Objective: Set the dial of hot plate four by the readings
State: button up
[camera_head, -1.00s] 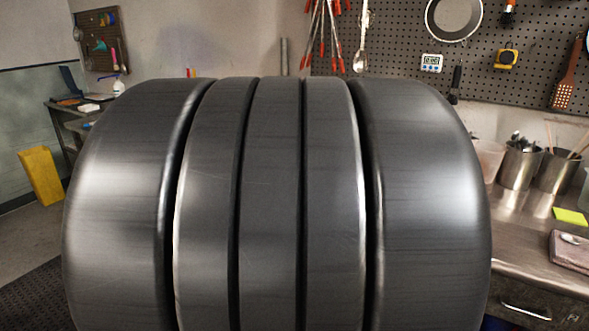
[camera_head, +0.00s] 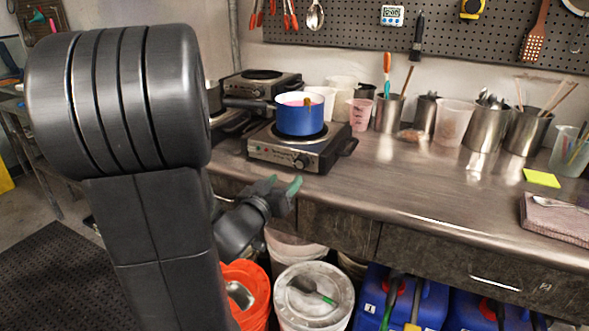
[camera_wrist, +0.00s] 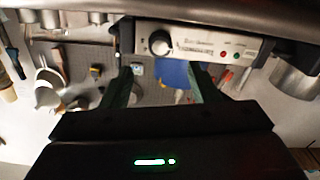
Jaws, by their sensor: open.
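A hot plate (camera_head: 300,150) stands near the counter's front edge, with a blue pot (camera_head: 300,119) holding something purple on its burner. Its dial (camera_head: 300,162) is on the front panel. In the wrist view, which appears upside down, the round dial (camera_wrist: 160,43) shows beside a red and a green light; the panel's lettering is too blurred to read. A second hot plate (camera_head: 262,84) stands behind; I cannot tell which is number four. My gripper (camera_head: 281,184) is open and empty, below and in front of the near plate. Its green fingers (camera_wrist: 160,85) show apart, clear of the dial.
Beakers and steel cups (camera_head: 389,113) line the back of the counter. A yellow note (camera_head: 542,178) and a folded cloth (camera_head: 560,218) lie right. Buckets (camera_head: 313,295) and blue containers (camera_head: 400,300) stand below. The middle counter (camera_head: 420,180) is clear.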

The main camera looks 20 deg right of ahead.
aim_at(299, 165)
jog(key=x, duration=0.8)
jog(key=shift+w+d, duration=0.15)
jog(key=c, duration=1)
